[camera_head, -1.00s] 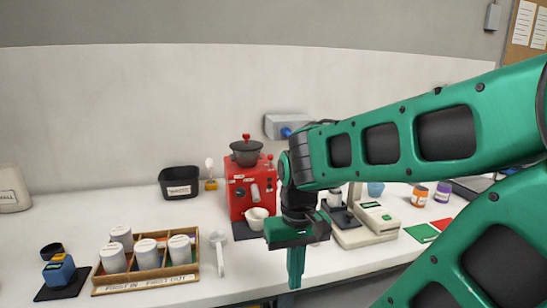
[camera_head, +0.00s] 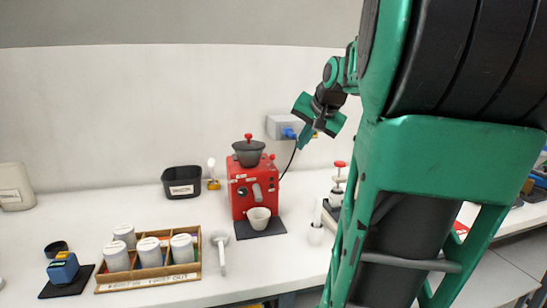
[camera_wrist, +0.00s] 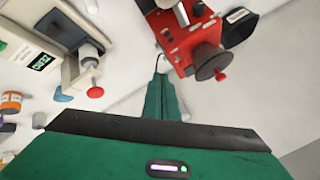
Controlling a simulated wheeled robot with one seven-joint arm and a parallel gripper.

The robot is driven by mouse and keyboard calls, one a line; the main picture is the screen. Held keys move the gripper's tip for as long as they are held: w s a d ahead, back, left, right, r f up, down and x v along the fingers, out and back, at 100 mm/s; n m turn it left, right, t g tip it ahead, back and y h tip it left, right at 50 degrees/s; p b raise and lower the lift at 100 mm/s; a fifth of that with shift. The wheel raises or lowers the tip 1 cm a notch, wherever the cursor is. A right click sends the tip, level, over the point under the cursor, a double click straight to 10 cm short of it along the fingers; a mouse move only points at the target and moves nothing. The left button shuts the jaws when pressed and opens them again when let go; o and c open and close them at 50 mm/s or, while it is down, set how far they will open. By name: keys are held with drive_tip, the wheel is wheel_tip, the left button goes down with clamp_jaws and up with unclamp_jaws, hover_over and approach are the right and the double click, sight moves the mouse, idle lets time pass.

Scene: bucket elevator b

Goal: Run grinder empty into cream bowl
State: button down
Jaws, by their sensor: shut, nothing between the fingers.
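The red grinder (camera_head: 240,200) stands on the counter with its dark hopper (camera_head: 247,157) on top. It also shows in the wrist view (camera_wrist: 185,38). The cream bowl (camera_head: 258,220) stands upright at the grinder's front on a dark mat (camera_head: 272,231); its inside is too small to read. My gripper (camera_head: 304,140) is shut and empty, raised to the right of the grinder, in front of the grey wall box (camera_head: 276,124) with a blue plug (camera_head: 289,133). In the wrist view its closed fingers (camera_wrist: 161,88) point toward the wall, beside a dark cord.
A wooden tray (camera_head: 147,284) of white canisters and a white scoop (camera_head: 221,250) lie at left. A black bin (camera_head: 181,181) stands behind. The scale (camera_wrist: 35,50) and a red-topped item (camera_wrist: 94,92) stand right of the grinder. My arm hides much of the right counter.

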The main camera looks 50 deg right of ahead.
drive_tip(key=shift+f, duration=0.1)
approach(272, 162)
drive_tip(key=shift+w+d+f, duration=0.25)
drive_tip(key=shift+d+f, duration=0.15)
drive_tip(key=shift+f, duration=0.2)
drive_tip(key=shift+w+d+f, duration=0.25)
drive_tip(key=shift+d+f, duration=0.15)
drive_tip(key=shift+f, duration=0.2)
drive_tip(key=shift+w+d+f, duration=0.3)
drive_tip(key=shift+d+f, duration=0.15)
drive_tip(key=shift+f, duration=0.1)
